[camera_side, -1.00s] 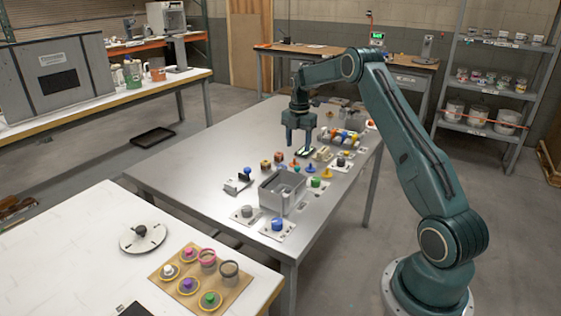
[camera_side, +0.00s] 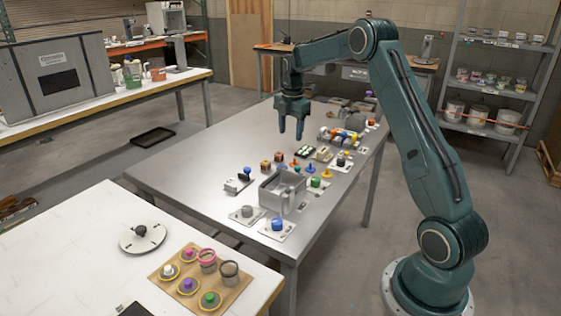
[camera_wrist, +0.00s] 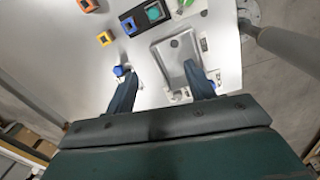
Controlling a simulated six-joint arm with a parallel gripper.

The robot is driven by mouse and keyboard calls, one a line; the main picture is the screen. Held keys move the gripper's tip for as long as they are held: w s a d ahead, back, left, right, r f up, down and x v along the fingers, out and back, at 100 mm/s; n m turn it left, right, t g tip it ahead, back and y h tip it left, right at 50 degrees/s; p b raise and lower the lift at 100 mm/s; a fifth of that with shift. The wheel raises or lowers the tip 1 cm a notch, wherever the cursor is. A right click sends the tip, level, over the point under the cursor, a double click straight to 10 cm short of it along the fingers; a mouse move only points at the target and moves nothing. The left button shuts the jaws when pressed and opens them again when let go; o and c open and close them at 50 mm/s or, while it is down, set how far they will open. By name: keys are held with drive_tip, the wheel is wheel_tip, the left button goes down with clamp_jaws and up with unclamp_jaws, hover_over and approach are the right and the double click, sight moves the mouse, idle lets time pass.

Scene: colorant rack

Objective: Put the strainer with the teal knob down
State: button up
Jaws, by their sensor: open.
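A small teal-topped piece (camera_wrist: 154,12), which looks like the strainer with the teal knob, sits in a dark frame near the top of the wrist view. My gripper (camera_side: 291,137) is open and empty, raised above the table behind this holder.
Small brown cubes (camera_side: 265,165) and coloured pegs stand close to the holder. The left half of the metal table (camera_side: 195,155) is clear.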

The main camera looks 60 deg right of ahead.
drive_tip(key=s+a+r+m+t, duration=0.1)
drive_tip(key=s+a+r+m, duration=0.3)
drive_tip(key=a, duration=0.3)
drive_tip(key=s+a+r+m+t, duration=0.1)
drive_tip(key=s+a+r, duration=0.3)
drive_tip(key=a+r, duration=0.2)
drive_tip(key=s+a+r+m, duration=0.3)
drive_tip(key=s+a+r, duration=0.15)
drive_tip(key=a, duration=0.25)
drive_tip(key=s+a+f+m+t, duration=0.1)
drive_tip(key=s+a+m, duration=0.3)
drive_tip(key=s, duration=0.4)
drive_tip(key=s+a+f+m+t, duration=0.1)
drive_tip(key=s+a+m+t, duration=0.1)
drive_tip(key=s+a, duration=0.3)
drive_tip(key=s+m, duration=0.1)
drive_tip(key=s, duration=0.3)
drive_tip(key=shift+s+a+f+m, duration=0.25)
drive_tip(key=shift+a+f+m, duration=0.05)
drive_tip(key=shift+f+m, duration=0.1)
